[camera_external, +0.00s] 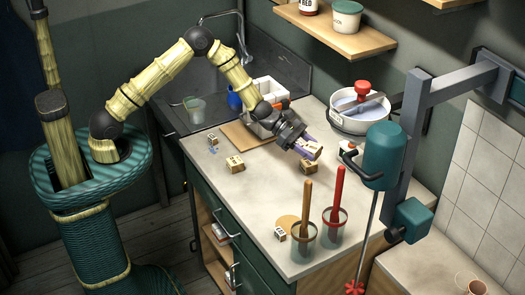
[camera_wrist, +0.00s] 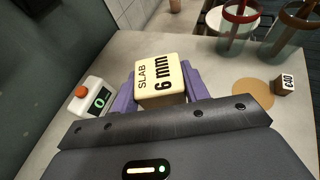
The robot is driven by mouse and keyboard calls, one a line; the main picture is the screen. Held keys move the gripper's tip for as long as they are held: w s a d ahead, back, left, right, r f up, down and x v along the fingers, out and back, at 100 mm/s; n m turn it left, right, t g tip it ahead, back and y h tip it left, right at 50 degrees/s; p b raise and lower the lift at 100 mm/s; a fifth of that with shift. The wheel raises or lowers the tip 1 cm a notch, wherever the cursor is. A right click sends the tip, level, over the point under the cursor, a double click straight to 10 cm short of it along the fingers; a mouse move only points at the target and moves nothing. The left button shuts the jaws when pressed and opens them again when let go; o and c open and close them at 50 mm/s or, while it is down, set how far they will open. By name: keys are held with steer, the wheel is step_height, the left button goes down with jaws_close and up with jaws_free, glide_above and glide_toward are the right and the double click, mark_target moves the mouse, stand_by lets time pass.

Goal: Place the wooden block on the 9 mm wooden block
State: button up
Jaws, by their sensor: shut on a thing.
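My gripper (camera_external: 306,146) is shut on a pale wooden block (camera_external: 313,149) above the counter. In the wrist view the purple fingers (camera_wrist: 158,88) hold this block (camera_wrist: 160,80) by its sides, and its face reads "SLAB 6 mm". In the external view a second wooden block (camera_external: 307,167) shows right below the held one; whether they touch I cannot tell. A third similar wooden block (camera_external: 235,163) lies on the counter to the left. The print on these two is too small to read, so I cannot tell which is the 9 mm block.
Two clear cups (camera_external: 333,228) (camera_external: 304,232) with handled tools stand toward the front, near a small tag cube (camera_external: 280,233) and a tan disc. A white bucket (camera_external: 359,108) stands behind; a teal mixer (camera_external: 382,155) overhangs the right.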

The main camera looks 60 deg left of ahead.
steer(key=w+a+n+t+y+p, duration=0.2)
steer(key=w+a+n+t+p, duration=0.1)
steer(key=w+a+p, duration=0.2)
steer(key=a+p, duration=0.2)
steer(key=p, duration=0.1)
steer(key=shift+a+n+t+p, duration=0.3)
steer(key=shift+a+p, duration=0.05)
steer(key=shift+p, duration=0.05)
steer(key=shift+w, duration=0.1)
steer(key=p, duration=0.3)
glide_above(307, 161)
steer(key=shift+d+f, duration=0.1)
steer(key=shift+f, duration=2.7)
steer(key=shift+w, duration=0.1)
steer(key=shift+y, duration=0.3)
steer(key=shift+f+p, duration=0.6)
steer(key=shift+f, duration=1.5)
steer(key=shift+f, duration=0.1)
